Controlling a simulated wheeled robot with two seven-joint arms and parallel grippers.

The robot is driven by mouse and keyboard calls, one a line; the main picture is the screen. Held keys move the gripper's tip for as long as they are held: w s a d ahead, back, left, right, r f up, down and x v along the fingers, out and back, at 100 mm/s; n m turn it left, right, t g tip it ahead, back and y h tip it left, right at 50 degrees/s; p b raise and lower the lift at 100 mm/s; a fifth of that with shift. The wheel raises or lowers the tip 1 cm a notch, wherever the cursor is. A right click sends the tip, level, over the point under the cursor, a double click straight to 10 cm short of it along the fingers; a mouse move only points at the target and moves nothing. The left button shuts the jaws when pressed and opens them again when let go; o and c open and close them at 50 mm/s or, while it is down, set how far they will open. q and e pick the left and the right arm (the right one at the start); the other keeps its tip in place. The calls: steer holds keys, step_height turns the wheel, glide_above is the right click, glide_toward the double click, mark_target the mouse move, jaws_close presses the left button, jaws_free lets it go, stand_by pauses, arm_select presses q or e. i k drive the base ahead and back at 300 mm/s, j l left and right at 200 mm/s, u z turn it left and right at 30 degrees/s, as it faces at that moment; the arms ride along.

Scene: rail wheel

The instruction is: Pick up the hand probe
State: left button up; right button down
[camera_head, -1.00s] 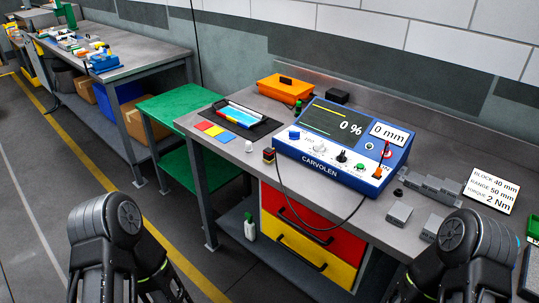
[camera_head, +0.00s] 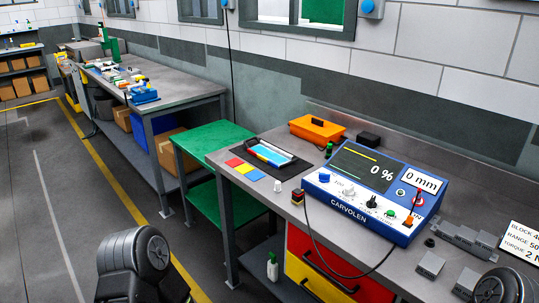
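The blue CARVOLEN test unit (camera_head: 345,214) stands on the grey workbench, its screen reading 0 %. A slim red-tipped piece (camera_head: 414,207) stands at the unit's right end. A black cable (camera_head: 318,247) loops over the bench's front edge between the unit's left and right sides. I cannot tell for sure which piece is the hand probe. Only black links of my arms show at the bottom; both grippers are out of view.
An orange case (camera_head: 317,130), a tray with a blue item (camera_head: 270,153) and coloured cards (camera_head: 244,169) lie on the bench. Grey metal blocks (camera_head: 431,264) and a 0 mm display (camera_head: 421,181) are at the right. A green side table (camera_head: 205,139) stands left.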

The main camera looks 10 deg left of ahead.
mark_target(298, 197)
steer(key=j+z, duration=0.1)
steer(key=z, duration=0.65)
steer(key=i+j+z, duration=0.1)
steer(key=j+z, duration=0.6)
steer(key=j, duration=0.15)
steer(key=j+z, duration=0.35)
steer(key=j, duration=0.35)
steer(key=k+j, duration=0.15)
steer(key=j, duration=0.25)
steer(key=j+z, duration=0.1)
steer(key=j, duration=0.25)
steer(key=k, duration=0.05)
